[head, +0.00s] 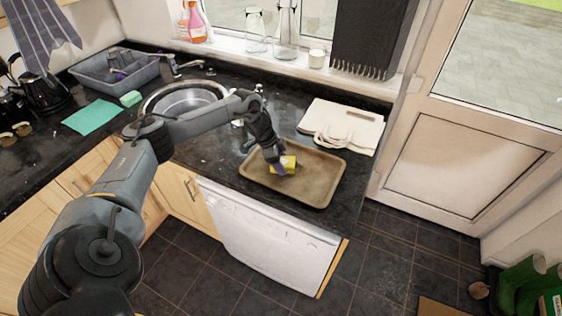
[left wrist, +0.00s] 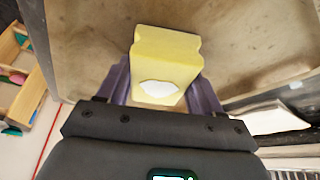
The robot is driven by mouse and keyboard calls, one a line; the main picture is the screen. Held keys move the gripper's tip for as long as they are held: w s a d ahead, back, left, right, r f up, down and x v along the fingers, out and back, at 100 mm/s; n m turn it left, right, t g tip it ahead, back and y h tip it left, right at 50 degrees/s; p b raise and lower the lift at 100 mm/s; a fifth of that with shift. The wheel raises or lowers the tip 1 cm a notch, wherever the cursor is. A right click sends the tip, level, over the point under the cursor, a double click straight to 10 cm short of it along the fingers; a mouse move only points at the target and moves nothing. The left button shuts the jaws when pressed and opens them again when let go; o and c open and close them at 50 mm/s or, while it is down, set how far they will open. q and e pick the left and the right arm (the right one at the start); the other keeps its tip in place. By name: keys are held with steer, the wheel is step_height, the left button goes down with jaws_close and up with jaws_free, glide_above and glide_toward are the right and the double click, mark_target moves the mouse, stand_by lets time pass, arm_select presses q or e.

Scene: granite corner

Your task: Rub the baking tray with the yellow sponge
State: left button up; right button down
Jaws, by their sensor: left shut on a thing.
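The brown baking tray (head: 320,189) lies on the dark worktop near its front edge, and its stained surface fills the upper part of the left wrist view (left wrist: 240,40). My left gripper (head: 280,168) is shut on the yellow sponge (head: 289,162) over the left-middle part of the tray. In the left wrist view the sponge (left wrist: 165,55) sits between the two purple fingers, with a white patch on its near face. I cannot tell for sure whether the sponge touches the tray. My right gripper is not in view.
A folded cream cloth bag (head: 345,122) lies behind the tray. A round sink (head: 185,100) is to the left, with a green sponge (head: 131,98), a teal cloth (head: 92,117) and a grey dish rack (head: 105,72). Glass bottles (head: 286,35) stand on the windowsill.

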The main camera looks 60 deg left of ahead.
mark_target(289, 164)
arm_select(q)
steer(key=shift+w+d, duration=0.1)
steer(key=shift+w+d+r+p, duration=0.2)
steer(key=shift+w+d+p, duration=0.2)
steer(key=shift+d+p, duration=0.35)
steer(key=shift+w+d+f+p, duration=0.1)
steer(key=shift+w+d+p, duration=0.4)
steer(key=shift+d, duration=0.25)
steer(key=shift+f, duration=0.1)
steer(key=shift+a, duration=0.1)
steer(key=shift+s+a, duration=0.1)
